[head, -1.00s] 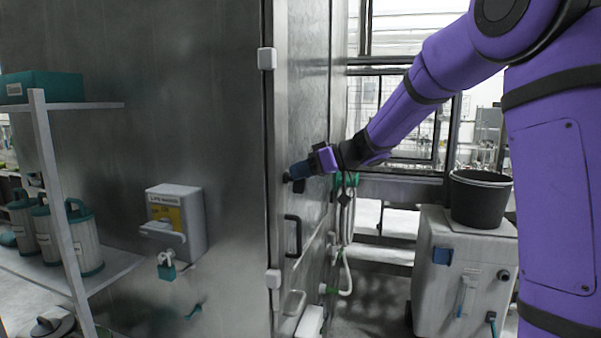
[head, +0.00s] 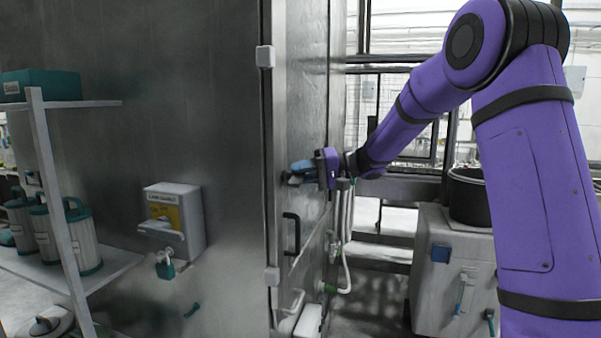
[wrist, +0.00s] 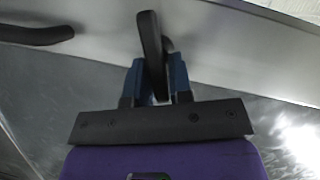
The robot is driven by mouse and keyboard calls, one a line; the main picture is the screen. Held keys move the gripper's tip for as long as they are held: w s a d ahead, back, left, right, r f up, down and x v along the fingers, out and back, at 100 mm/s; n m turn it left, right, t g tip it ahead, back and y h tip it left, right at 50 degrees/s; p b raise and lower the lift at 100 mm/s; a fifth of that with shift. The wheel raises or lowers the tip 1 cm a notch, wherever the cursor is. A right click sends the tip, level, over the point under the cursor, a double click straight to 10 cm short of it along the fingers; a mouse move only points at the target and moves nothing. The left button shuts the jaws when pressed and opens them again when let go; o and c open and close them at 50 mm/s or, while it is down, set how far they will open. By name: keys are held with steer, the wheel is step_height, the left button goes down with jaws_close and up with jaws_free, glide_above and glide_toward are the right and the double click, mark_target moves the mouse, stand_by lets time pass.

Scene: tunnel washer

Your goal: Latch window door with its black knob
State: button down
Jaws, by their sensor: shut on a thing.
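The window door (head: 300,130) is the tall metal panel with white hinges along its left edge in the head view. The black knob (wrist: 151,50) shows in the wrist view as a dark elongated handle standing between the blue fingertips. My gripper (wrist: 154,85) is shut on it. In the head view my gripper (head: 303,172) reaches the door face from the right, and its body mostly hides the knob there. Whether the latch is engaged cannot be seen.
A black bar handle (head: 291,233) is on the door below my gripper; a dark handle (wrist: 35,34) also shows at the wrist view's upper left. A grey box (head: 175,222) is on the left wall. A cart (head: 445,265) with a black bucket (head: 467,198) stands at right.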

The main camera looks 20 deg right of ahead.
steer(key=shift+f+m+y, duration=0.15)
steer(key=shift+m+y, duration=0.25)
steer(key=shift+m, duration=0.45)
steer(key=shift+f+m+y, duration=0.15)
steer(key=shift+m+y, duration=0.25)
steer(key=shift+m, duration=0.45)
steer(key=c, duration=1.2)
jaws_free()
steer(key=shift+o, duration=0.2)
steer(key=shift+d, duration=0.15)
steer(key=v, duration=1)
steer(key=shift+d, duration=0.3)
steer(key=shift+f, duration=0.1)
steer(key=shift+s, duration=0.1)
